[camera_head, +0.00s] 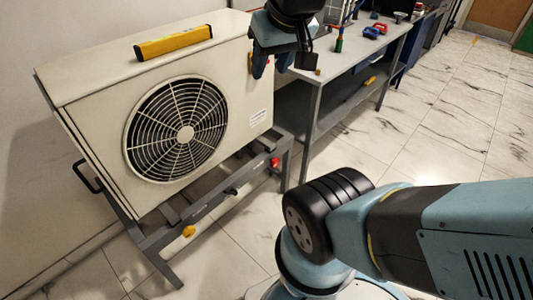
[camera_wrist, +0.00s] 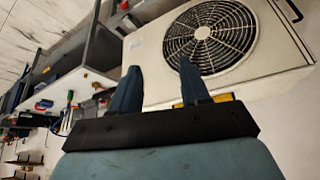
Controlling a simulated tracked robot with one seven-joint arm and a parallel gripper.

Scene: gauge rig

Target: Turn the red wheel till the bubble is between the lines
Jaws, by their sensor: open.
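A red wheel (camera_head: 275,162) shows small on the grey frame under the fan unit, at its right end in the head view. A yellow spirit level (camera_head: 174,42) lies on top of the cream fan unit (camera_head: 95,98); its bubble is too small to read. In the wrist view the level (camera_wrist: 222,97) is partly hidden behind a finger. My gripper (camera_head: 271,68) is above and right of the wheel, by the unit's upper right corner. In the wrist view its two fingers (camera_wrist: 158,85) stand apart with nothing between them.
A yellow knob (camera_head: 188,231) is on the frame's lower front. A grey workbench (camera_head: 345,62) with several tools stands to the right of the unit. A black handle (camera_head: 87,176) sticks out at the unit's left. The tiled floor (camera_head: 440,130) at right is clear.

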